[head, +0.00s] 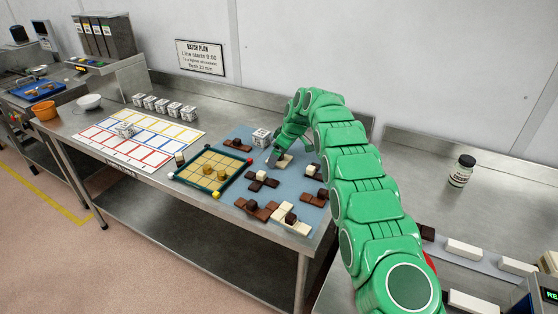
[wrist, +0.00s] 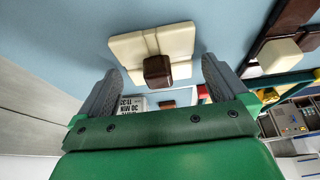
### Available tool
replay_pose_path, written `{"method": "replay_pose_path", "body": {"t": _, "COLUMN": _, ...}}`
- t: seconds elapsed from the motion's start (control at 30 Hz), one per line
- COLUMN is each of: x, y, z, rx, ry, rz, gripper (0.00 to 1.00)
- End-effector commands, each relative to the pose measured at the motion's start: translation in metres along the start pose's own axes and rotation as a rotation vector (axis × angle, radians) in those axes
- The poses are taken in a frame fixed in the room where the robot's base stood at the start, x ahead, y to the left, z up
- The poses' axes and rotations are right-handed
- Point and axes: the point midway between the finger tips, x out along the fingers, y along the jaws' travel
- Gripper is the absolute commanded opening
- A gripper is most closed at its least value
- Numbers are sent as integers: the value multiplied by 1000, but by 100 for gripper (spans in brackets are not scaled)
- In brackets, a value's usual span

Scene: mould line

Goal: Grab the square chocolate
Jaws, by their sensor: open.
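A pale square chocolate slab (wrist: 125,47) with a dark brown chocolate cube (wrist: 158,70) on it lies on the blue mat in the wrist view. In the head view the pale slab (head: 286,160) shows just under my gripper (head: 273,157), partly hidden by it. In the wrist view my gripper (wrist: 160,66) is open, its two grey fingers apart on either side of the cube. Nothing is held between them. I cannot tell whether the fingertips touch the slab.
Several other brown and white chocolate pieces (head: 262,180) lie on the blue mat (head: 236,207). A green-edged board (head: 192,182) stands left of them. A printed white cube (head: 261,138) stands behind, near my gripper. A jar (head: 462,170) stands on the right counter.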

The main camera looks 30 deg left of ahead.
Motion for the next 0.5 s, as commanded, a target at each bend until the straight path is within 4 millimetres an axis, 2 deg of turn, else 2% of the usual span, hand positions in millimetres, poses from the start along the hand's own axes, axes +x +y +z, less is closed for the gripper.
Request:
{"method": "replay_pose_path", "body": {"t": 0.23, "x": 2, "y": 0, "z": 0, "rx": 0, "ry": 1, "rz": 1, "gripper": 100}}
{"method": "replay_pose_path", "body": {"t": 0.5, "x": 2, "y": 0, "z": 0, "rx": 0, "ry": 1, "rz": 1, "gripper": 59}}
